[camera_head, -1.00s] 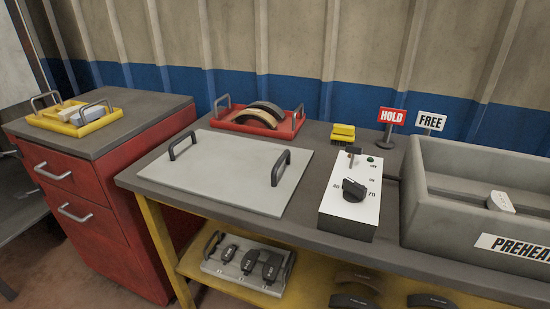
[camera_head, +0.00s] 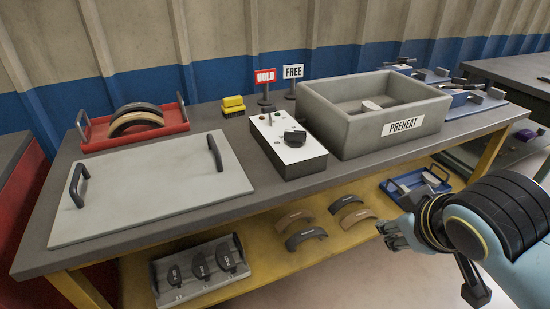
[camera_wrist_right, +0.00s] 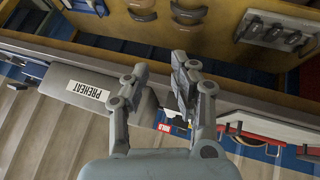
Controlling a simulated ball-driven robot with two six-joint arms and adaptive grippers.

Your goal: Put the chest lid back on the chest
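The chest lid (camera_head: 150,190) is a flat grey panel with two dark upright handles, lying on the left part of the workbench. The chest (camera_head: 345,125) is a grey open-topped box labelled PREHEAT, standing to the right of the lid. A small pale object (camera_head: 371,106) shows inside it. My right gripper (camera_head: 384,233) is in front of the bench, lower right, away from both lid and chest. In the right wrist view my right gripper (camera_wrist_right: 158,66) has its fingers apart with nothing between them. The chest (camera_wrist_right: 60,90) shows there too. My left gripper is out of view.
A white control box (camera_head: 290,155) stands between lid and chest, with HOLD (camera_head: 265,76) and FREE (camera_head: 293,71) signs behind. A red tray (camera_head: 95,135) with curved shoes sits behind the lid. The lower shelf (camera_head: 225,290) holds several brake shoes and trays.

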